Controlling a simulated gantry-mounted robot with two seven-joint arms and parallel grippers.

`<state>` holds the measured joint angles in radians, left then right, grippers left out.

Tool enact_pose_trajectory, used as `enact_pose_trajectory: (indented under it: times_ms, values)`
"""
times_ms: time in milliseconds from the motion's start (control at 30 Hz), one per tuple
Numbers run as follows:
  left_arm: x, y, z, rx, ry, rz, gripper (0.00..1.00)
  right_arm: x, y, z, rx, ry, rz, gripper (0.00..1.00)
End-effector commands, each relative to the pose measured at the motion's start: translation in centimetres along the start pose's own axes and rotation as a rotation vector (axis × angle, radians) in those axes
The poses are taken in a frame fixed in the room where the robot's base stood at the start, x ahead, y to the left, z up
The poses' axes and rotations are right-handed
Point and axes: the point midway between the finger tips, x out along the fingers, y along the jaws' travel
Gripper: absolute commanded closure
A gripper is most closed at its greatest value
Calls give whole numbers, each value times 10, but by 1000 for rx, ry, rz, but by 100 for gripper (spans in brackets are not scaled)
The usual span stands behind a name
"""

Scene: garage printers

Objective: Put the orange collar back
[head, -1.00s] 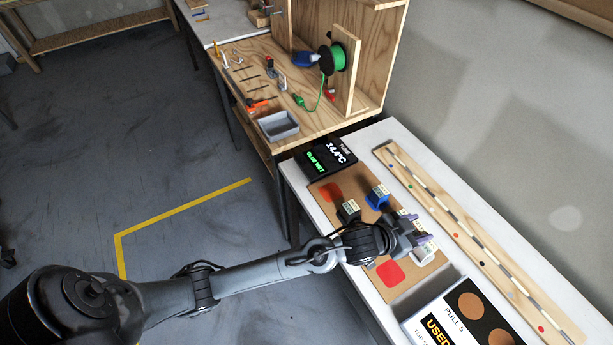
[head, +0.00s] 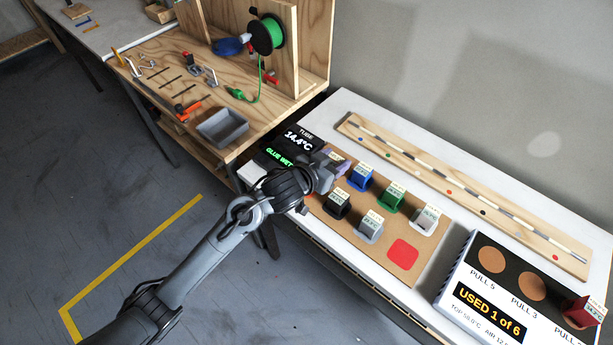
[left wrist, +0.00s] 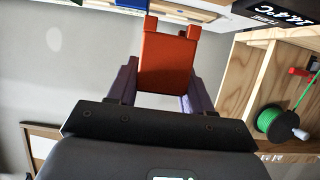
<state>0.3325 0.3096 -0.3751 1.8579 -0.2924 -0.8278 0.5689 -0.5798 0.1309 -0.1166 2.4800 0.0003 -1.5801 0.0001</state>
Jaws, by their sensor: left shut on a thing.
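My left gripper (head: 332,164) is over the far left end of the brown board (head: 432,262), beside the tube display. In the left wrist view, its purple fingers (left wrist: 155,88) are shut on the orange collar (left wrist: 167,63), a blocky piece with two prongs at its far end. In the head view I cannot make out the collar behind the gripper. Blue (head: 361,179), green (head: 390,201), white (head: 424,221), black (head: 338,206) and grey (head: 369,231) collars stand on the board. A bare red patch (head: 403,254) lies at its near right. My right gripper is out of view.
The tube display (head: 292,148) reads 14.4°C and "GLUE WET". A "USED 1 of 6" box (head: 478,315) at the front right bears a dark red collar (head: 583,312). A wooden strip with a striped rod (head: 470,193) lies behind. A grey tray (head: 222,128) sits on the wooden bench.

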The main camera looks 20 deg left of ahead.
Motion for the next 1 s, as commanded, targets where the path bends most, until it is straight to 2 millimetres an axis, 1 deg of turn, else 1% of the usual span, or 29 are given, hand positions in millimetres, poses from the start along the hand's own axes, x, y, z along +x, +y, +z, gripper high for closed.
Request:
enact_pose_trajectory:
  times_ms: [33, 100, 200, 367, 567, 667, 867, 1000]
  values:
    - [-1, -11, 11, 1, -3, -3, 84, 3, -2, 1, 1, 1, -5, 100]
    - [-4, -23, 22, 1, -3, -3, 84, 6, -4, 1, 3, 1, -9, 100]
    - [-7, -38, 33, 1, -2, -2, 84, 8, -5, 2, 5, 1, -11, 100]
    - [-10, -53, 44, 0, 0, 0, 84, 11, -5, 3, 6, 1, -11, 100]
    - [-11, -58, 50, 0, 0, 2, 84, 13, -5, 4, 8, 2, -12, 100]
    - [-8, -58, 58, -1, 0, 2, 84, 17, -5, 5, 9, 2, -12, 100]
    - [2, -58, 82, 0, 0, 1, 84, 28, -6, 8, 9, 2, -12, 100]
    - [4, -58, 85, 0, 1, 1, 84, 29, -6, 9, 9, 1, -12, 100]
